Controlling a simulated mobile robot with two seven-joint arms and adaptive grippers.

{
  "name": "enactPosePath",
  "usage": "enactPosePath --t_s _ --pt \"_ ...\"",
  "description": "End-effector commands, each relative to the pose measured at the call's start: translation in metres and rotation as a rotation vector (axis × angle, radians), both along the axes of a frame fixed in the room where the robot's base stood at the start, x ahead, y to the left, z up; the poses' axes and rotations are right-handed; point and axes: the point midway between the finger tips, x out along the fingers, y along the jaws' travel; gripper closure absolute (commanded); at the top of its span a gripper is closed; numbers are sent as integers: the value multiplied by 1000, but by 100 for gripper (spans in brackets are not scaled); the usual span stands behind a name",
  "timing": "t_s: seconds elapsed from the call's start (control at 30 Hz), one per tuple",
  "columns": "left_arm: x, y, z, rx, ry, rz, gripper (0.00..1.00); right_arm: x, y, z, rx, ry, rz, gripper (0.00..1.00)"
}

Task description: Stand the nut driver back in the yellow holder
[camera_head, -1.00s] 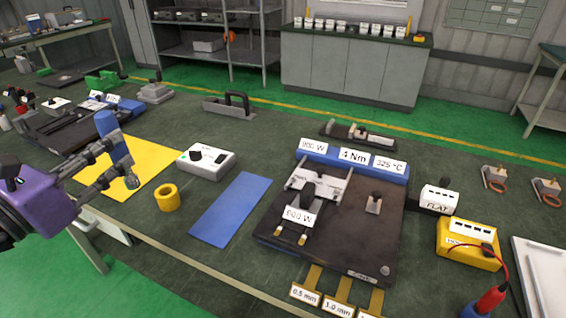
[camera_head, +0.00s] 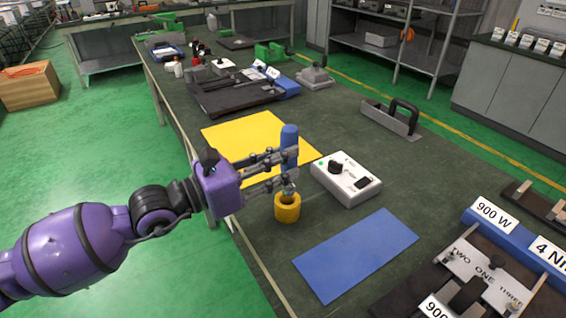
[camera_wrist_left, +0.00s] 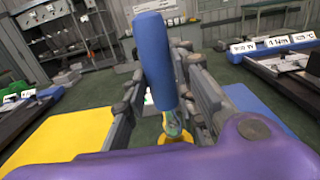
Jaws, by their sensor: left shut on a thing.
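The nut driver (camera_head: 290,137) has a blue handle and stands about upright in my left gripper (camera_head: 285,168), which is shut on it. Its lower end is over or in the mouth of the yellow holder (camera_head: 287,209), a short ring-like cup on the bench; I cannot tell how deep it sits. In the left wrist view the blue handle (camera_wrist_left: 155,62) is between the fingers, and its shaft points down to the yellow holder (camera_wrist_left: 175,138), mostly hidden there. My right gripper is not in view.
A yellow mat (camera_head: 240,133) lies behind the holder and a blue mat (camera_head: 356,254) lies to its right. A white box with a black knob (camera_head: 346,180) stands close right of the holder. The bench's front edge (camera_head: 245,250) is near on the left.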

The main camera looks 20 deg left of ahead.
Motion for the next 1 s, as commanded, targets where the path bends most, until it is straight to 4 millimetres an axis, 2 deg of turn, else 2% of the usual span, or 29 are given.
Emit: enactPosePath --t_s 0.03,0.1,0.37,0.7,0.73,0.83,1.0 --pt "-3 -1 -12 -1 2 -1 100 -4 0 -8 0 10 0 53" --pt "-5 -2 -16 -2 -1 -2 100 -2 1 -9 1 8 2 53" --pt "-5 -2 -14 -1 -5 -2 100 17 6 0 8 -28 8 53" --pt "-5 -1 -25 -2 -3 -1 100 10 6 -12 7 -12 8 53" --pt "-5 -1 -26 0 0 -1 71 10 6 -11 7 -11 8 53" --pt "-5 -1 -25 0 0 -1 57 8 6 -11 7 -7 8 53" --pt "-5 -1 -25 0 0 -1 56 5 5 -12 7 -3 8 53"
